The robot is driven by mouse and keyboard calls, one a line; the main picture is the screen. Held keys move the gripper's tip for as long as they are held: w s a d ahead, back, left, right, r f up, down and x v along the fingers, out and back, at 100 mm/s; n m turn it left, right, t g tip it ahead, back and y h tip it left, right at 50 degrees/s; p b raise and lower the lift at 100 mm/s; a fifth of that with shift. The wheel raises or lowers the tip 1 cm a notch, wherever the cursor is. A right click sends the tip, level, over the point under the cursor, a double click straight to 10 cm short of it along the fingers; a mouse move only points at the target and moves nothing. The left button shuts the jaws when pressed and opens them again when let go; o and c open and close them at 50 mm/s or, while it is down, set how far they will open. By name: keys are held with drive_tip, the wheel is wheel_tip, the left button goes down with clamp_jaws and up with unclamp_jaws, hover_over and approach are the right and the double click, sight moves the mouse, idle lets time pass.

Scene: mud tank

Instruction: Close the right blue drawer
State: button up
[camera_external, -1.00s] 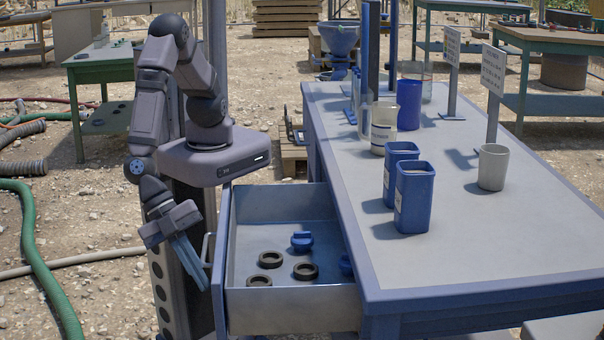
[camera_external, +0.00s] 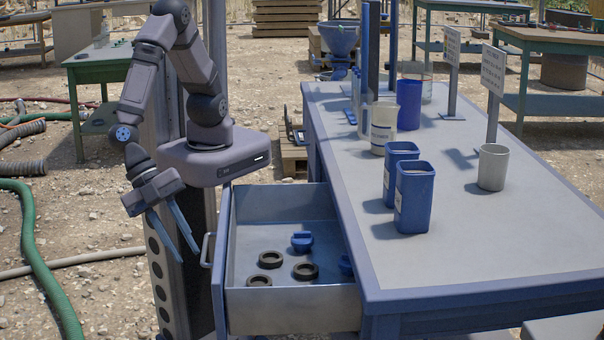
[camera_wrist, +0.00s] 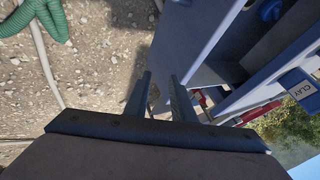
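The blue drawer (camera_external: 221,290) is pulled well out of the left side of the blue-framed table (camera_external: 480,285), its handle (camera_external: 207,250) facing my arm. Its open inside shows in the external view. A blue panel with grey walls, likely this drawer, fills the upper middle of the wrist view (camera_wrist: 196,62). My gripper (camera_external: 186,254) hangs to the left of the handle, pointing down and apart from it. Its two fingers are spread with nothing between them, as also shows in the wrist view (camera_wrist: 158,90).
In the drawer lie several dark rings (camera_external: 305,271) and a blue knob-like part (camera_external: 301,241). Blue containers (camera_external: 414,200), a grey cup (camera_external: 493,168) and signs stand on the table. A green hose (camera_external: 40,255) lies on the gravel at left.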

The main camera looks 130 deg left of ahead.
drive_tip(key=p, duration=0.1)
drive_tip(key=m+g+p, duration=0.1)
drive_tip(key=g+p, duration=0.5)
drive_tip(key=p, duration=1)
approach(204, 251)
drive_tip(key=shift+y, duration=0.4)
drive_tip(key=shift+w+a+f+b, duration=0.1)
drive_tip(key=shift+w+f+b, duration=0.1)
drive_tip(key=shift+f+b, duration=1.25)
drive_tip(key=shift+w+a+f+b, duration=0.15)
drive_tip(key=shift+f+b, duration=0.5)
drive_tip(key=shift+f, duration=1.55)
drive_tip(key=shift+c, duration=0.7)
clamp_jaws()
